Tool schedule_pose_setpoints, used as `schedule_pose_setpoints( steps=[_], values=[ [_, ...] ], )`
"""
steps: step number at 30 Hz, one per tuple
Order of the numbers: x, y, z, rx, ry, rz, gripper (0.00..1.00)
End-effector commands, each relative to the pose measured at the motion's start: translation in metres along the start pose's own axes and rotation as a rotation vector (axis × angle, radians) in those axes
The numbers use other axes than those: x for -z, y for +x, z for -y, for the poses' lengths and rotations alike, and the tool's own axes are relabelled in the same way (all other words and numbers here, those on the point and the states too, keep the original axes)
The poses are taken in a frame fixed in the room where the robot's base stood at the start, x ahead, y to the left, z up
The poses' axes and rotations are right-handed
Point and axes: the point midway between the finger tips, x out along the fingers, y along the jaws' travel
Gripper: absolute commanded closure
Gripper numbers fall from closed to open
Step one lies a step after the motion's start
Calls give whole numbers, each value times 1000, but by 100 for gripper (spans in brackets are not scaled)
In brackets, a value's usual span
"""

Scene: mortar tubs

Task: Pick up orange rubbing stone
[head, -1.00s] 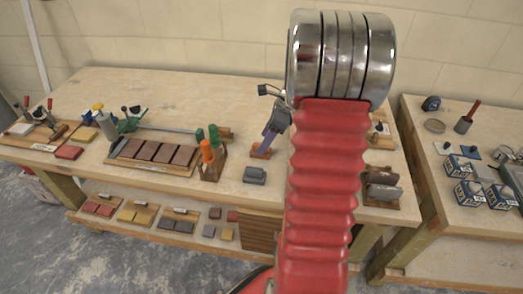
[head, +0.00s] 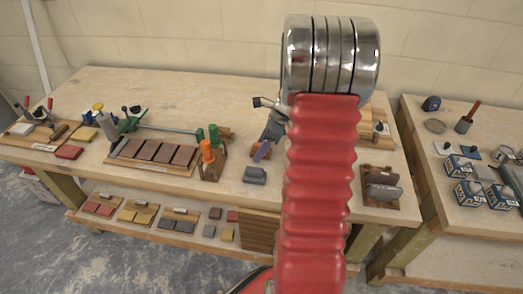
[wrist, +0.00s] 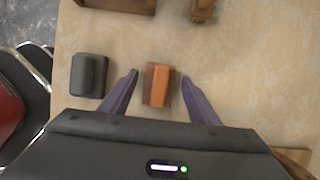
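The orange rubbing stone (wrist: 161,87) is a small block with an orange face and a brown side. In the wrist view it stands between the two purple fingers of my gripper (wrist: 158,77), with a gap on each side. My gripper is open and empty. In the head view my gripper (head: 266,147) is over the bench near its front edge, and the stone is mostly hidden behind a finger. I cannot tell the exact fingertip height above the bench.
A dark grey block (wrist: 89,75) lies just left of the left finger; it also shows in the head view (head: 255,175). A wooden holder with orange and green handles (head: 212,172) stands further left. A rack of grey pieces (head: 382,190) is at right.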

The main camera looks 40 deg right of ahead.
Motion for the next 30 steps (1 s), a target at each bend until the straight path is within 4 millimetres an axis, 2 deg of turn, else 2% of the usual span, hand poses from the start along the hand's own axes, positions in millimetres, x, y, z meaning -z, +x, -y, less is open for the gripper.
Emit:
schedule_pose_setpoints(
  steps=[2, 19, 30],
  values=[
    [0, 0, 0, 0, 0, 0, 51],
    [0, 0, 0, 0, 0, 0, 91],
    [-2, -6, 1, 2, -1, 1, 92]
  ],
)
